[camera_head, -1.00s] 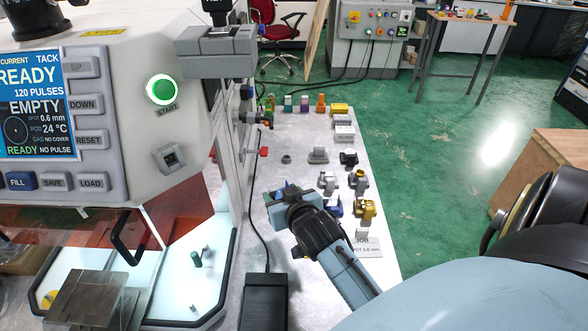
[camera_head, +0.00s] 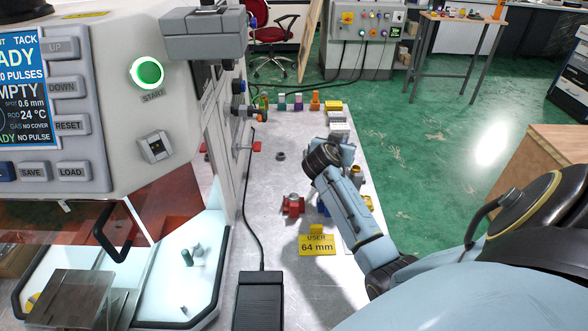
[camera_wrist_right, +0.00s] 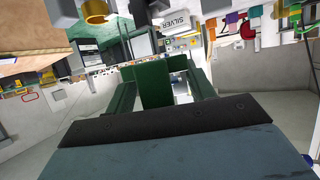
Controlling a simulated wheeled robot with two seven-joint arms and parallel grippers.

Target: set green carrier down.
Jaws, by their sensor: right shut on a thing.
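The green carrier (camera_wrist_right: 154,86) shows in the right wrist view as a dark green body with upright sides, directly in front of my right gripper (camera_wrist_right: 152,118). The right gripper is shut on it; the fingertips themselves are hard to make out. In the head view my right forearm and wrist reach over the right side of the bench (camera_head: 265,185), and hide the gripper and the carrier. I cannot tell how high the carrier is above the bench. My left gripper is not in view.
Small coloured parts line the bench's far end. A silver sign (camera_wrist_right: 178,23) and gold part (camera_wrist_right: 97,10) show in the wrist view. A black pedal (camera_head: 260,300) lies in front.

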